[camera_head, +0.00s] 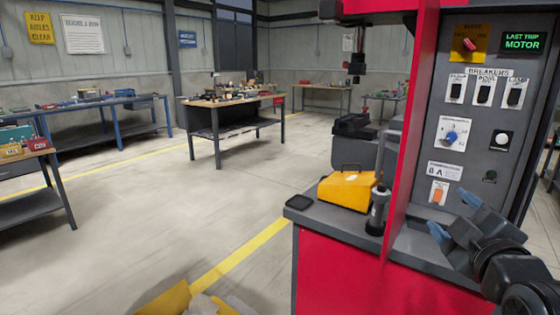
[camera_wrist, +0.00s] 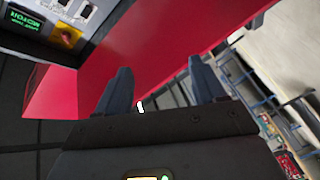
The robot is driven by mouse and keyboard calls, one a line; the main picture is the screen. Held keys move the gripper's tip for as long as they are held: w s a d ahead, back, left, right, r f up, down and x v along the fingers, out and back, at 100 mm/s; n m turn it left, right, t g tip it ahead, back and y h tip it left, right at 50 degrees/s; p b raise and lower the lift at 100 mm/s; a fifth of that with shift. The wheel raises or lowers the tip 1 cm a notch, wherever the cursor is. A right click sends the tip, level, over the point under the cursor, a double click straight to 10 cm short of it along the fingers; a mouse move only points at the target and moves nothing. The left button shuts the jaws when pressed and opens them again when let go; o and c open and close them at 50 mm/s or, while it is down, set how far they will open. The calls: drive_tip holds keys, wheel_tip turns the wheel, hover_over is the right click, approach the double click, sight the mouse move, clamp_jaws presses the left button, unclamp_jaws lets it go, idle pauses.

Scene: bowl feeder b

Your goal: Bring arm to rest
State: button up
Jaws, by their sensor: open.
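My gripper (camera_head: 456,220) is at the lower right of the head view, in front of the grey control panel (camera_head: 465,120) and above the bench top's right part. Its two blue-grey fingers are apart with nothing between them. In the wrist view my gripper (camera_wrist: 158,88) also shows open and empty, with the red cabinet side (camera_wrist: 180,40) beyond the fingers. The panel carries a red knob on a yellow plate (camera_head: 468,44), a lit green display reading LAST TRIP MOTOR (camera_head: 523,42), several breaker switches (camera_head: 484,92), a blue dial (camera_head: 451,136) and an orange switch (camera_head: 438,192).
A red upright panel (camera_head: 402,130) stands left of my gripper. Workbenches (camera_head: 225,102) stand farther back. The floor on the left is open.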

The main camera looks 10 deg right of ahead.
drive_tip(key=s+a+f+m+y, duration=0.3)
drive_tip(key=s+a+f+m, duration=0.2)
drive_tip(key=s+a+f, duration=0.95)
drive_tip(key=s+a+m+g+y, duration=0.1)
drive_tip(key=s+a+m+y, duration=0.1)
drive_tip(key=s, duration=2)
drive_tip(key=shift+a+f+m+g+y, duration=0.3)
drive_tip(key=shift+a+m+y, duration=0.15)
drive_tip(key=shift+a, duration=0.2)
